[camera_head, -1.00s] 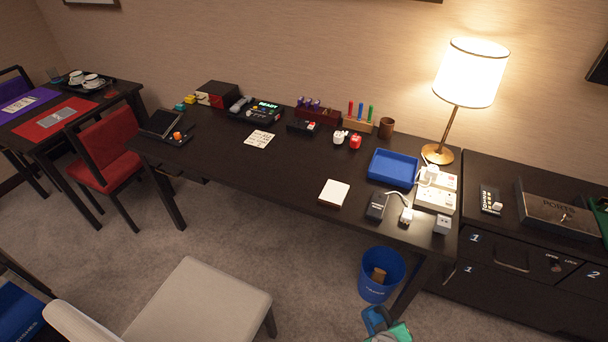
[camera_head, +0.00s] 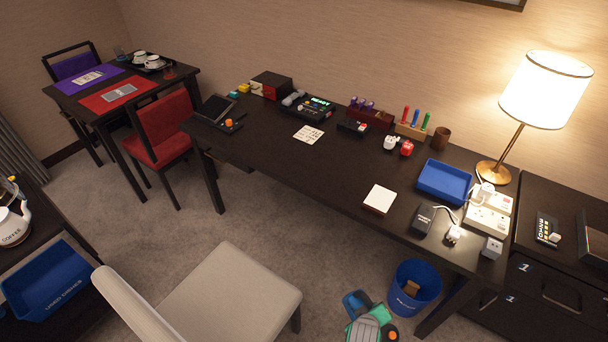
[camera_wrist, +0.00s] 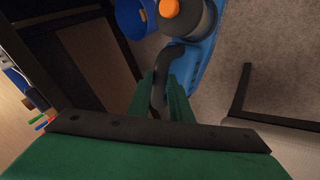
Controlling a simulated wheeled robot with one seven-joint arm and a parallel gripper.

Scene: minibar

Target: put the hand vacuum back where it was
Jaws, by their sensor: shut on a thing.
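My gripper (camera_wrist: 163,98) has green fingers shut on the dark curved handle of the hand vacuum (camera_wrist: 195,35) in the wrist view. The vacuum has a dark grey body, a blue part along its right side and an orange piece at its top. In the head view the hand vacuum (camera_head: 354,303) shows at the bottom edge, partly hidden by my green gripper parts. It is held in front of the desk, left of the blue bin. Its lower end is out of view there.
The blue bin (camera_head: 414,290) with a brown thing in it stands beside the long dark desk (camera_head: 330,175). A pale chair (camera_head: 235,290) stands left of my gripper. A side table with a blue tray (camera_head: 50,285) is at far left. Carpet (camera_head: 200,235) lies open between them.

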